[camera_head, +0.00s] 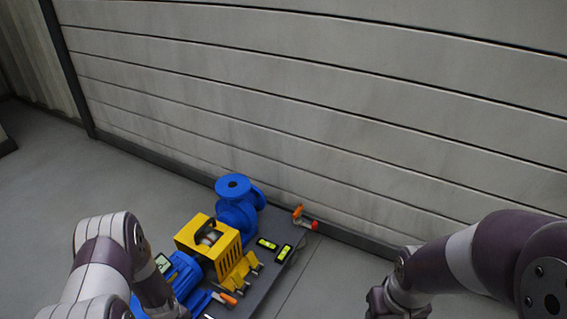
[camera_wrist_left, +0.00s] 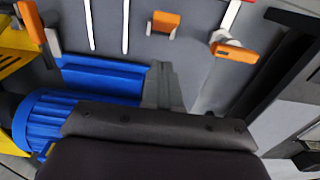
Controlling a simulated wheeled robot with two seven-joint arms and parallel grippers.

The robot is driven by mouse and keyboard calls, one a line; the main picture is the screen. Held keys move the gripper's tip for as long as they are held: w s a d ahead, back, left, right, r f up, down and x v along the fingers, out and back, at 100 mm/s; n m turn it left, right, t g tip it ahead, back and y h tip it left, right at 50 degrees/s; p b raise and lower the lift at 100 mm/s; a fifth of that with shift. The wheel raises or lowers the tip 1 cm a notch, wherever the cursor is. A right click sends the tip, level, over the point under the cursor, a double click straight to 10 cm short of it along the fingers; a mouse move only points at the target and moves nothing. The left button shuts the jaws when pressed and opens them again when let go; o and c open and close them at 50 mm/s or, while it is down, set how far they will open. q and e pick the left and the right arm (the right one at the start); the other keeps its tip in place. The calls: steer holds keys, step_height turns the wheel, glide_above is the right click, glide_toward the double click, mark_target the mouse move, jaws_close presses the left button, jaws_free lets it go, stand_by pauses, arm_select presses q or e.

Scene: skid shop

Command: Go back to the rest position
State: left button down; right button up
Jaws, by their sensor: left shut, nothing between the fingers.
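My left arm (camera_head: 105,255) comes in from the lower left, and its lower end is cut off or hidden in the head view. In the left wrist view my left gripper (camera_wrist_left: 167,82) has its fingers together with nothing between them. It is over the grey skid plate beside a blue motor (camera_wrist_left: 50,122). My right arm (camera_head: 465,260) is bent at the lower right, apart from the skid. Its gripper fingers are not visible.
A grey skid plate (camera_head: 262,290) stands near the panelled wall (camera_head: 330,110). It carries a blue pump (camera_head: 238,207), a yellow guard (camera_head: 207,242) and orange-handled items, one by an orange clamp (camera_wrist_left: 235,52). Open floor (camera_head: 50,200) lies at the left.

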arm_select(q)
steer(key=shift+r+p, duration=0.35)
steer(key=shift+r, duration=0.55)
arm_select(e)
steer(key=shift+r, duration=0.85)
